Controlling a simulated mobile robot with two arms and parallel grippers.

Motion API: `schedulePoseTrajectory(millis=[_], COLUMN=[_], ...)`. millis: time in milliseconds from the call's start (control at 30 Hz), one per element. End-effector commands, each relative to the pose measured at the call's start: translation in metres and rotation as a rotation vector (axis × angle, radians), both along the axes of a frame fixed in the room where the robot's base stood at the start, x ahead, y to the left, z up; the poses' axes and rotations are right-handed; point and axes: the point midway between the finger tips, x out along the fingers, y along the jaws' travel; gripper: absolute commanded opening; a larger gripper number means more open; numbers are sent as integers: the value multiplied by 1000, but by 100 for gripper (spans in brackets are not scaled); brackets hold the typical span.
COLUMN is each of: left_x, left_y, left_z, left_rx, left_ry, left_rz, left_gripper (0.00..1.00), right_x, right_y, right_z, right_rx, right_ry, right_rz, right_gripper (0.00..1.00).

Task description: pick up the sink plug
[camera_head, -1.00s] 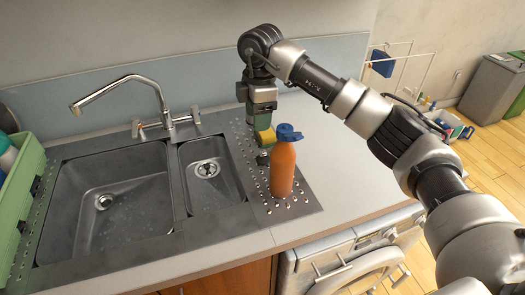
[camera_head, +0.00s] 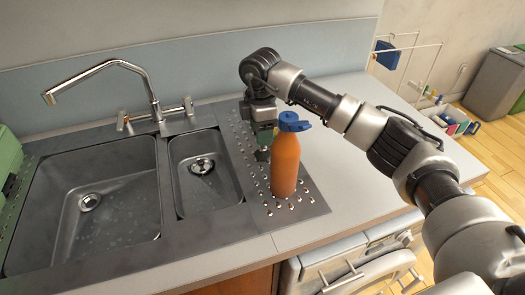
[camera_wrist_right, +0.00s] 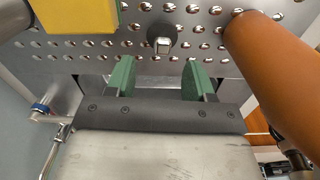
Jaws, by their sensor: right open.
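The sink plug (camera_wrist_right: 162,40), a dark round piece with a small metal knob, sits on the perforated drainboard in the right wrist view. My right gripper (camera_wrist_right: 160,76) is open, its two green fingers spread with a gap between them. The plug lies just beyond the fingertips, roughly in line with the gap, and is not held. In the head view my right gripper (camera_head: 264,143) is low over the drainboard, behind the orange bottle; the plug cannot be made out clearly there. My left gripper is not in view.
The orange bottle (camera_head: 285,165) with a blue cap stands upright close to the right gripper. A yellow block (camera_wrist_right: 75,14) lies at the upper left of the wrist view. A tap (camera_head: 150,100) rises behind two sink basins. The counter (camera_head: 350,165) right of the drainboard is clear.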

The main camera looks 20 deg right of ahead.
Motion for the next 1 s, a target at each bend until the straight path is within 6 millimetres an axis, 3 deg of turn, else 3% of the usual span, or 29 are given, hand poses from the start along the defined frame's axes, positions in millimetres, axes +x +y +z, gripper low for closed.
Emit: schedulePoseTrajectory(millis=[400,667,1000], left_x=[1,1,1], left_y=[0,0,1], left_z=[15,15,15], left_rx=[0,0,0], left_ry=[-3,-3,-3], left_rz=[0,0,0], left_gripper=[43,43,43], right_x=[-4,-4,-4], right_y=[-3,-2,-2], right_z=[-50,-54,-54], right_rx=[0,0,0], right_ry=[2,0,0], right_rz=[-1,0,0], right_gripper=[53,53,4])
